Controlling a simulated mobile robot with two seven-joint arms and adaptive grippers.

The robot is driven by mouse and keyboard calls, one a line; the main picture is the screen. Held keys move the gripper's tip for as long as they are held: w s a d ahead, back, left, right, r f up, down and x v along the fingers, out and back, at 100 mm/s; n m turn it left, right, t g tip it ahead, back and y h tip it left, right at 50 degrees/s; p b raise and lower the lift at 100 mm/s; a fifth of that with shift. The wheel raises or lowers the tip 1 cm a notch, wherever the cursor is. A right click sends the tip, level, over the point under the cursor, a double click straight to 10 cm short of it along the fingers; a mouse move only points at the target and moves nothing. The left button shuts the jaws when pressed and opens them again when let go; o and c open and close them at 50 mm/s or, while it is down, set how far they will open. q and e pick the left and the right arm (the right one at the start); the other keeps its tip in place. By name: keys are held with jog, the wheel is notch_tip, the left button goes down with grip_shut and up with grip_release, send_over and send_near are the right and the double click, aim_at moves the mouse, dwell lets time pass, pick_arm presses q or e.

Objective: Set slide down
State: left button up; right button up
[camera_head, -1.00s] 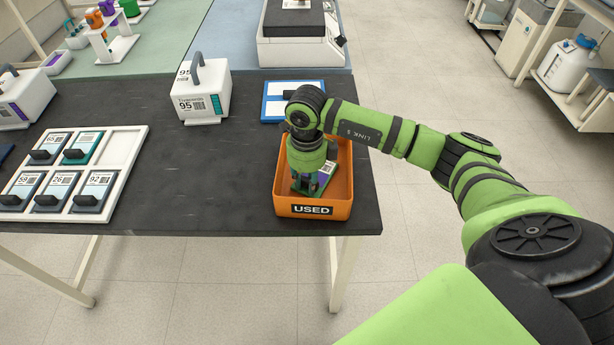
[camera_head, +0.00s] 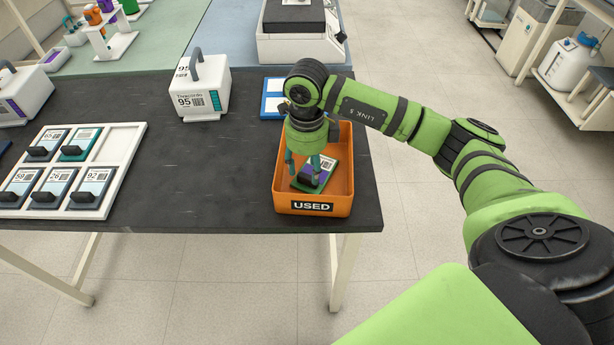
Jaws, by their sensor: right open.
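A slide (camera_head: 325,176) with a green edge, a white and purple label and a dark grip lies inside the orange bin marked USED (camera_head: 283,205). My right gripper (camera_head: 302,176) is over the bin, pointing down, with its fingers apart and empty. Its fingers are just above and to the left of the slide. My left gripper is not in view.
A white rack (camera_head: 122,150) with several slides and an empty slot lies at the left. A white case with a handle (camera_head: 202,90) stands at the back. A blue-and-white tray (camera_head: 270,100) lies behind the bin. The dark table (camera_head: 210,165) is clear between rack and bin.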

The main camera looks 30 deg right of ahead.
notch_tip(320, 180, up, 8)
jog(key=b, duration=0.2)
jog(key=shift+r, duration=0.2)
jog(key=shift+a, duration=0.1)
